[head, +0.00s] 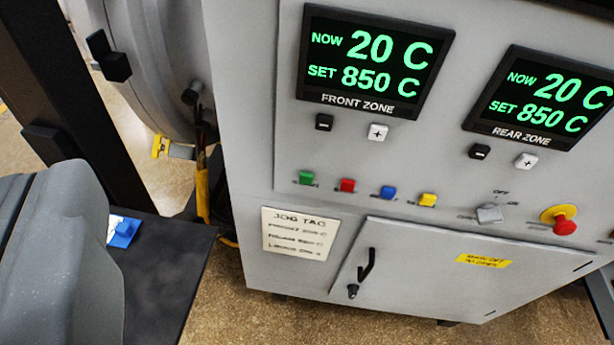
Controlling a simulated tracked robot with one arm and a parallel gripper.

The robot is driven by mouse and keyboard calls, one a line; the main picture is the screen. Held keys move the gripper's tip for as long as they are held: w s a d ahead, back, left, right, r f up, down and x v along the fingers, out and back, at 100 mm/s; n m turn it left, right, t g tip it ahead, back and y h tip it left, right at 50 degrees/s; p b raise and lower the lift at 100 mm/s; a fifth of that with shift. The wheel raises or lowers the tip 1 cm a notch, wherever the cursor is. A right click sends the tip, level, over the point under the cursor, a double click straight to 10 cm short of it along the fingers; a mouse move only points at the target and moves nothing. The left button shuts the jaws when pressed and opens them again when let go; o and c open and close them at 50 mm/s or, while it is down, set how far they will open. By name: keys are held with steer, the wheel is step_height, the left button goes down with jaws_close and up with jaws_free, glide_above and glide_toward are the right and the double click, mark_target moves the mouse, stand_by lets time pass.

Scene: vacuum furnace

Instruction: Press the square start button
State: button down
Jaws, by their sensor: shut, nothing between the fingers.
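The grey control panel fills the middle and right of the head view. Nothing covers these buttons. My gripper's fingers do not show in this view. A grey rounded body, perhaps part of my arm, shows at the lower left, well apart from the buttons.
Front (375,62) and rear (545,103) zone displays read 20 C, set 850 C. Minus and plus keys sit below them. A rotary switch (490,213) and red emergency button (564,225) are right. A job tag (298,233) and handled door (425,270) lie below.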

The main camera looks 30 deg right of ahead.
mark_target(306, 179)
steer(key=w+d+f+n+t+h, duration=0.2)
steer(key=w+d+f+n+h, duration=0.25)
steer(key=w+d+f, duration=1.1)
step_height(306, 179, down, 25)
steer(key=d+n+y+p, duration=0.1)
steer(key=d+n+y, duration=0.1)
steer(key=n+y, duration=0.5)
steer(key=shift+w+r+n+g+y, duration=0.15)
steer(key=shift+w+n+g+y, duration=0.2)
steer(key=shift+y, duration=0.2)
steer(key=shift+w+d+p, duration=0.15)
steer(key=shift+w+p, duration=0.05)
steer(key=shift+p, duration=0.1)
steer(key=w+d+p, duration=0.3)
steer(key=w+d, duration=0.1)
steer(key=w, duration=0.3)
steer(key=shift+d, duration=0.35)
